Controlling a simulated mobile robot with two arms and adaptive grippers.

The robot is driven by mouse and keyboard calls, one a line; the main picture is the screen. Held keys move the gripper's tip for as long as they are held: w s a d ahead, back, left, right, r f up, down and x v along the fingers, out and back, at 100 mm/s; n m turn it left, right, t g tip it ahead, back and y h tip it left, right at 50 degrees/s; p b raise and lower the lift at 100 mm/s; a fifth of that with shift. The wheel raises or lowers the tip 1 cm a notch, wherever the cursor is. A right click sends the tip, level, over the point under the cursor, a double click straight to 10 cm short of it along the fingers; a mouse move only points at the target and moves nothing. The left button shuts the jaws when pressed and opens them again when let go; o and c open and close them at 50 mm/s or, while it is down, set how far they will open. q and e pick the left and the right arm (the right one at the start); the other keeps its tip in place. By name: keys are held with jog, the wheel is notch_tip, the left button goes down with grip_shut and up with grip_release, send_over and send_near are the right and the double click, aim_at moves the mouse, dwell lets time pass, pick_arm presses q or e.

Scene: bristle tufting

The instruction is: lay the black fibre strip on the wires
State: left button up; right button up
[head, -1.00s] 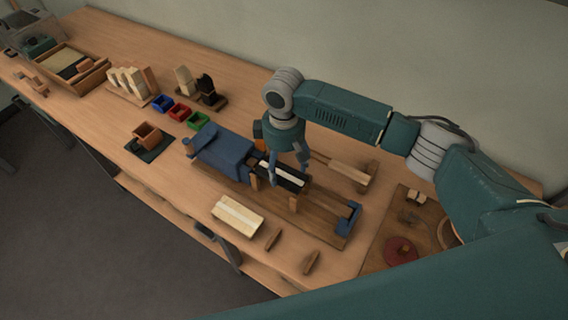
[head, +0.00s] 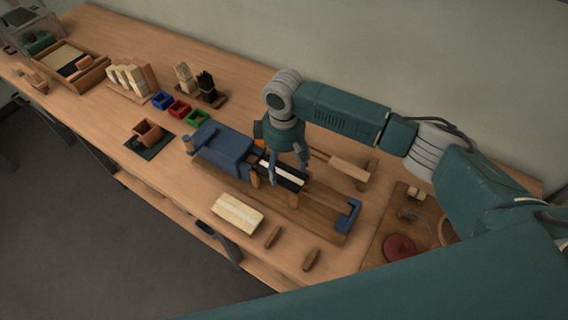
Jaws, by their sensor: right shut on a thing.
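The black fibre strip (head: 291,184) shows as a dark piece with a pale band along its middle, over the long wooden fixture with the blue block (head: 224,146). My right gripper (head: 287,172) reaches down from above and is shut on the strip, one finger on each side. The strip lies about level, between small wooden posts (head: 255,178). The wires are too small to make out, and I cannot tell whether the strip touches them. My left gripper is not in view.
A pale slatted block (head: 237,211) and two small wooden pieces (head: 311,259) lie in front of the fixture. Blue, red and green bins (head: 179,109) and racks of bristle bundles (head: 131,81) stand behind left. A board with a red disc (head: 399,248) is at right.

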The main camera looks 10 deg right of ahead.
jog(key=shift+f, duration=0.1)
jog(key=o, duration=1.2)
jog(key=shift+w+f, duration=0.1)
notch_tip(320, 180, up, 12)
jog(key=shift+r, duration=0.1)
